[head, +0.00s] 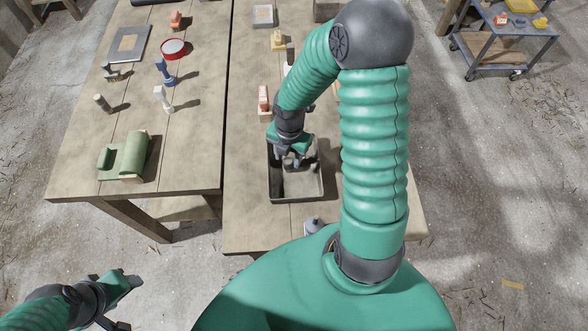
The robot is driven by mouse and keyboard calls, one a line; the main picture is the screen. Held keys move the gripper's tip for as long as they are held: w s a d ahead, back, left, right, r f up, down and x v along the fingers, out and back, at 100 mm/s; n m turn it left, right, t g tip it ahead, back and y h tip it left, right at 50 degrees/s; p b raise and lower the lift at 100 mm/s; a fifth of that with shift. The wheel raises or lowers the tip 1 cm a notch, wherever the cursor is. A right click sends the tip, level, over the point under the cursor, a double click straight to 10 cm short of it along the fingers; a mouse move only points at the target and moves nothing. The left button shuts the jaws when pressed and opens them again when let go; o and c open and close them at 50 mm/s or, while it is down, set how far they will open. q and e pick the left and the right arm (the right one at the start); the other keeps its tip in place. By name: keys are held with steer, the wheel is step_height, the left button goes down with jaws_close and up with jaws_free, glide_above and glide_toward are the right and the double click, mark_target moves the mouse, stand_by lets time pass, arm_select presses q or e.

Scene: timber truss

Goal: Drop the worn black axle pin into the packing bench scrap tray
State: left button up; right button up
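The dark grey rectangular tray (296,200) sits on the right-hand wooden bench, near its front edge. My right gripper (292,160) points down over the far part of the tray's opening. Its fingers are small and dark here, so I cannot tell whether they are open or shut. I cannot make out the black axle pin; it may be hidden by the gripper or lost against the dark tray. My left gripper (129,301) is low at the bottom left, over the floor and away from both benches, with its fingers apart and nothing visible between them.
An orange block on a pale base (264,102) stands just behind the tray. A grey bottle-like item (313,225) stands in front of it. The left bench holds a green curved block (124,156), a red round tin (173,48) and several small parts. A cart (501,38) stands far right.

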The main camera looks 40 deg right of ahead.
steer(key=shift+o, duration=0.4)
steer(key=shift+w+a+f, duration=0.1)
steer(key=shift+w, duration=0.1)
steer(key=shift+w+d, duration=0.15)
steer(key=shift+d, duration=0.05)
steer(key=shift+d+r, duration=0.15)
steer(key=shift+r, duration=0.1)
arm_select(q)
steer(key=r+p, duration=0.2)
steer(key=p, duration=0.1)
steer(key=shift+w+d+r, duration=0.15)
steer(key=shift+w+r, duration=0.1)
steer(key=shift+r, duration=0.15)
arm_select(e)
step_height(320, 180, up, 16)
steer(key=shift+s, duration=0.2)
